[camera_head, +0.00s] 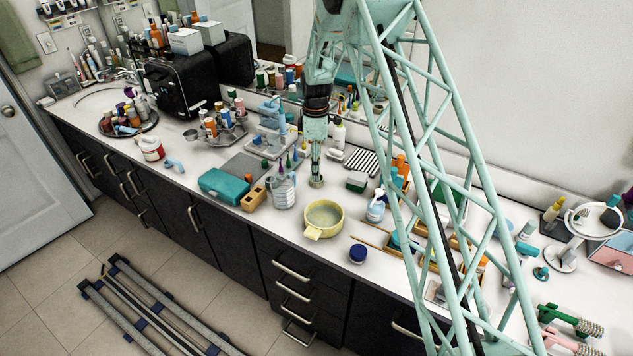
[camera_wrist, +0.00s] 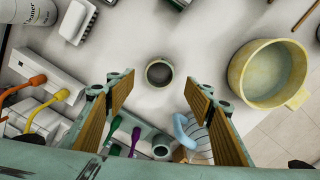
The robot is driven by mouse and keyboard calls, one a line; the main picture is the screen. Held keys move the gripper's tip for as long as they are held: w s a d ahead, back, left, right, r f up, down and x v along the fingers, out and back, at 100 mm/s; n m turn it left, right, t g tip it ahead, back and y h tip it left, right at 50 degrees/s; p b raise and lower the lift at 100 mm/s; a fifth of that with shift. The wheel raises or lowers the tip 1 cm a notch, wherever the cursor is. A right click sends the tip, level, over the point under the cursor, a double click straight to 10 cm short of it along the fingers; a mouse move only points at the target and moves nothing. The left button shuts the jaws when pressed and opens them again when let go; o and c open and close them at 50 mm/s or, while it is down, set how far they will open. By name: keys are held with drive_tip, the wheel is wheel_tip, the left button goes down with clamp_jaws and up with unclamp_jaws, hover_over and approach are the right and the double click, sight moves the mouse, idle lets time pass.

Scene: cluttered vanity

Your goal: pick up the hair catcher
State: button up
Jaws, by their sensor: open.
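A small round metal cup-like piece with a dark inside, which I take to be the hair catcher (camera_wrist: 159,72), stands on the white counter. In the wrist view it lies just beyond the gap between my fingertips and near its middle. In the head view the hair catcher (camera_head: 316,182) shows small, right below my gripper (camera_head: 315,165). My gripper is open and empty, and its two padded fingers (camera_wrist: 158,92) are spread wider than the piece. I see no contact between them, and the exact height above the counter is hard to tell.
A yellow handled pot (camera_wrist: 268,72) stands to the right. A white brush-like item (camera_wrist: 78,20) and a cleaner bottle (camera_wrist: 28,12) lie beyond on the left. The counter (camera_wrist: 130,40) around the piece is bare.

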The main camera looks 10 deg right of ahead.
drive_tip(key=shift+f, duration=0.1)
drive_tip(key=shift+d+f+p, duration=0.1)
drive_tip(key=shift+f+p, duration=0.25)
drive_tip(key=shift+f, duration=2.15)
drive_tip(key=c, duration=0.8)
